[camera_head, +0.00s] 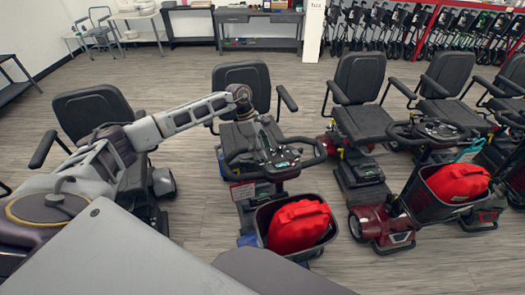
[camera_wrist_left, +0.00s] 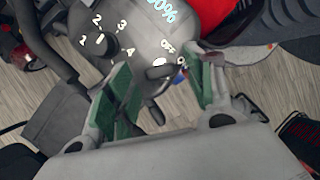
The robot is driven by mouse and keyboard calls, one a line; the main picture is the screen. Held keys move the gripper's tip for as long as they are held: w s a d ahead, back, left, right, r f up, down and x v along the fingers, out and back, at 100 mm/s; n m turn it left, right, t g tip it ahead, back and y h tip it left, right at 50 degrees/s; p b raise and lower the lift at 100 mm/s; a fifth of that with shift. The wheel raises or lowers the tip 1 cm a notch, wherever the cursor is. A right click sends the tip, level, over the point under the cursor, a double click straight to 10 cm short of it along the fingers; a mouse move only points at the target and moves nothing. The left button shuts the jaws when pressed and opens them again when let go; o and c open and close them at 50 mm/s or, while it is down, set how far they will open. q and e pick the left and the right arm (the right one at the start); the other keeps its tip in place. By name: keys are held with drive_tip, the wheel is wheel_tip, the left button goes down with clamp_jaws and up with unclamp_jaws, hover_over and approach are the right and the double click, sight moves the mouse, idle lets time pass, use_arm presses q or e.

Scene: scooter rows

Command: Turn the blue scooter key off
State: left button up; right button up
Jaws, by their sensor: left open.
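The blue scooter stands in the middle of the head view, with its dark control console (camera_head: 280,157) between looped handlebars and a patch of blue body low at its front. In the left wrist view its console (camera_wrist_left: 150,40) shows a numbered dial, a percent display and OFF and ON marks. A dark key (camera_wrist_left: 152,86) sits close to these marks; which mark it points to is unclear. My left gripper (camera_head: 265,148) is over the console from the seat side. Its green-padded fingers (camera_wrist_left: 165,92) are open, one either side of the key, with gaps visible. My right gripper is not in view.
A basket with a red bag (camera_head: 298,226) hangs at the scooter's front. Its seat (camera_head: 245,90) is behind my left wrist. Another scooter with a red bag (camera_head: 457,182) stands to the right, and a black seat (camera_head: 93,112) to the left. Floor is clear between rows.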

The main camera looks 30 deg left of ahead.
use_arm(q)
drive_tip(key=shift+x, duration=0.9)
drive_tip(key=shift+c, duration=0.2)
drive_tip(key=c, duration=1)
